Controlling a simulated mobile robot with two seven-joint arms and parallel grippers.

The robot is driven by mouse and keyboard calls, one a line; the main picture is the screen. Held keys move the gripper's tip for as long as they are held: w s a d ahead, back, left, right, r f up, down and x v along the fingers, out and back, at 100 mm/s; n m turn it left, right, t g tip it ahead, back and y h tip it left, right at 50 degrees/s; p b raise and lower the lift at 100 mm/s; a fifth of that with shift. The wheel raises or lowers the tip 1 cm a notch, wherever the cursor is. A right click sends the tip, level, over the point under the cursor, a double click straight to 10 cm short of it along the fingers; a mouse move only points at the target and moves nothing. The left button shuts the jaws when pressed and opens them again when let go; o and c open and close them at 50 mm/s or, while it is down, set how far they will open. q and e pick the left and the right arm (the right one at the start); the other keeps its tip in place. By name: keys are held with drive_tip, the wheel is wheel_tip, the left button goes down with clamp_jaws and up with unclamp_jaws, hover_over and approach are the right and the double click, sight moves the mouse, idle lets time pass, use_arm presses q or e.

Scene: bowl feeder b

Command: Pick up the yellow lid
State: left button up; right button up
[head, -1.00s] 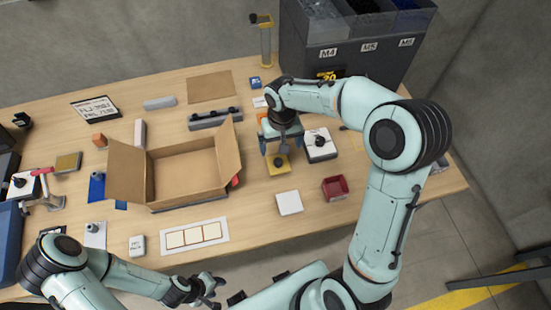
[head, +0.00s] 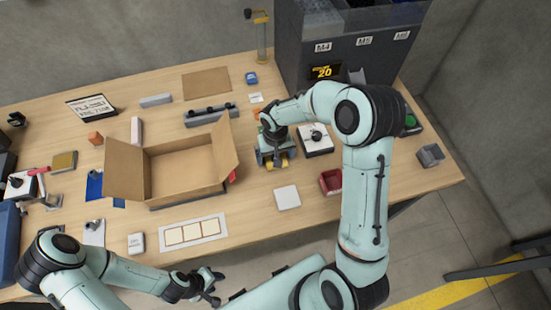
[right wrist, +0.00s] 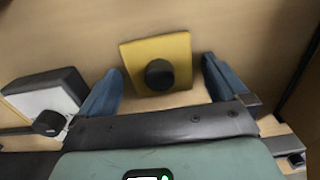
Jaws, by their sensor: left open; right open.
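The yellow lid (right wrist: 133,53) is a flat square plate with a round black knob (right wrist: 159,74), seen in the right wrist view. In the head view only a small part of the lid (head: 284,163) shows under my right gripper (head: 273,159). The right gripper is open, with one blue finger (right wrist: 105,92) to the left of the lid and the other (right wrist: 218,78) to the right. Gaps show between fingers and lid; the height between them is unclear. My left gripper (head: 216,285) is open and empty in front of the table's near edge.
A white-topped box with a black knob (head: 316,138) stands just right of the right gripper. An open cardboard box (head: 185,170) is on its left. A white square (head: 287,197) and a red bin (head: 330,182) lie nearer. Dark bins (head: 335,50) stand behind.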

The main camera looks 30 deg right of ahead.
drive_tip(key=c, duration=1.1)
drive_tip(key=shift+o, duration=0.2)
drive_tip(key=shift+r, duration=0.1)
